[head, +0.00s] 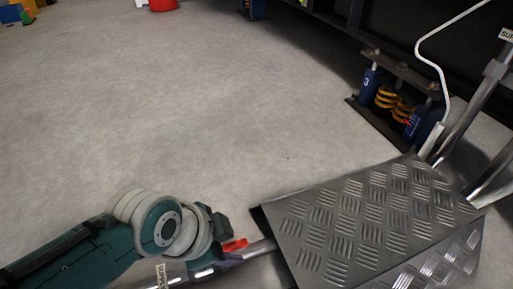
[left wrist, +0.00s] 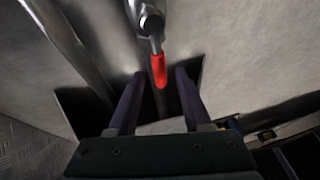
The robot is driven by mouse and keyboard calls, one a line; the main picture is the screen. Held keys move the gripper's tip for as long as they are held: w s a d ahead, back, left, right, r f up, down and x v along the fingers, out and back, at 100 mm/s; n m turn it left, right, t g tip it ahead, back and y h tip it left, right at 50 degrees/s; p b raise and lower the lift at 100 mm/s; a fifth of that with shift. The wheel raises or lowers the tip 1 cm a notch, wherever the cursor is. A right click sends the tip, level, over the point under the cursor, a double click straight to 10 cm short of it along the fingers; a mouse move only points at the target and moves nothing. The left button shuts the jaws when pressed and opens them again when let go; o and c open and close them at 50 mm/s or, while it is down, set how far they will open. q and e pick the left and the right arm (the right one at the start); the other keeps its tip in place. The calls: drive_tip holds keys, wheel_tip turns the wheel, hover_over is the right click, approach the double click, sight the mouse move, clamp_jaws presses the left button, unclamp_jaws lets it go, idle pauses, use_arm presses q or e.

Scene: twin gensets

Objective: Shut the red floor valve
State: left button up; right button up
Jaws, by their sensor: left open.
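The red valve handle (head: 235,245) shows in the head view just right of my left wrist, by a metal pipe (head: 262,247) low over the floor. In the left wrist view the red lever (left wrist: 159,70) hangs from a metal valve body (left wrist: 148,22). My left gripper (left wrist: 159,74) is open, with its two dark fingers on either side of the lever's red end. Gaps show on both sides, so it does not appear gripped. In the head view my left gripper (head: 222,252) is partly hidden by its own wrist. My right gripper is not in view.
A diamond-plate step cover (head: 345,215) stands right of the handle. A spring mount (head: 395,100) with yellow coils, a white bent tube (head: 435,65) and metal pipes (head: 470,118) are at the right. The grey floor (head: 200,110) is clear in the middle.

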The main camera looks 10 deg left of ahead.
use_arm(q)
drive_tip(key=shift+c, duration=0.2)
clamp_jaws()
idle(1.1)
